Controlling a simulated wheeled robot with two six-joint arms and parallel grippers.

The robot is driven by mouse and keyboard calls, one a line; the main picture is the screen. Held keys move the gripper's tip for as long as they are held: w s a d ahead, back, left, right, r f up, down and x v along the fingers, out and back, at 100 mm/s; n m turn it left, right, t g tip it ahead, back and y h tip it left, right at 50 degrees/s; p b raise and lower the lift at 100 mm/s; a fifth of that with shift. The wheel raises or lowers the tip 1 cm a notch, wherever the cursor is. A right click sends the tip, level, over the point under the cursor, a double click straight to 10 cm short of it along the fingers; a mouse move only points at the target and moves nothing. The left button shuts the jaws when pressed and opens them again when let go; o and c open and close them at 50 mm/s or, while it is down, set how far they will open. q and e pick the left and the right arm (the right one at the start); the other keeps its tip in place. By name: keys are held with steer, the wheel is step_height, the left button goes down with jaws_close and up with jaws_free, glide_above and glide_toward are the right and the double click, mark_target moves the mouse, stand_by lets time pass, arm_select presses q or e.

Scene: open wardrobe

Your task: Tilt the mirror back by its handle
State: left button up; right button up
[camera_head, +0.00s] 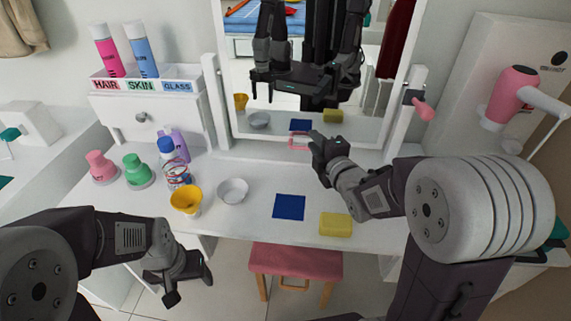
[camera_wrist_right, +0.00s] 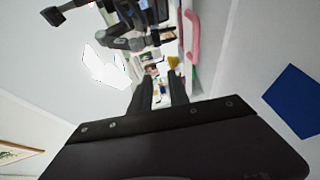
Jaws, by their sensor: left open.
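The mirror (camera_head: 245,78) stands at the back of the white dresser in a white frame between two posts. A pink handle (camera_head: 298,140) sits on its lower frame edge, partly hidden by my right gripper (camera_head: 318,150). In the right wrist view a pink bar (camera_wrist_right: 193,38), which looks like this handle, lies right of the fingers (camera_wrist_right: 160,92), not between them. The right gripper's fingers are apart and empty, close to the handle; contact cannot be told. My left gripper (camera_head: 180,284) is open and empty, low in front of the dresser's front edge.
A pink knob (camera_head: 424,110) is on the right post. The dresser top holds a blue cloth (camera_head: 289,207), yellow sponge (camera_head: 336,224), white bowl (camera_head: 233,191), yellow cup (camera_head: 186,200) and several bottles. A pink stool (camera_head: 296,261) stands in front. A pink hair dryer (camera_head: 507,96) hangs at right.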

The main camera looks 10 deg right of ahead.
steer(key=b, duration=0.4)
glide_toward(307, 149)
steer(key=w+a, duration=0.2)
steer(key=shift+s+d+f+m+h, duration=0.1)
steer(key=shift+s+d+m+h, duration=0.05)
steer(key=shift+d, duration=0.25)
steer(key=shift+s+d+f+m+h, duration=0.1)
steer(key=shift+s+d+m+h, duration=0.05)
steer(key=shift+d, duration=0.25)
steer(key=b+x, duration=0.1)
steer(key=x, duration=0.8)
steer(key=shift+w+a, duration=0.1)
steer(key=shift+a, duration=0.05)
arm_select(q)
step_height(307, 149, down, 9)
steer(key=shift+w+a+r, duration=0.2)
steer(key=shift+w+a, duration=0.1)
steer(key=shift+w, duration=0.05)
arm_select(e)
jaws_close()
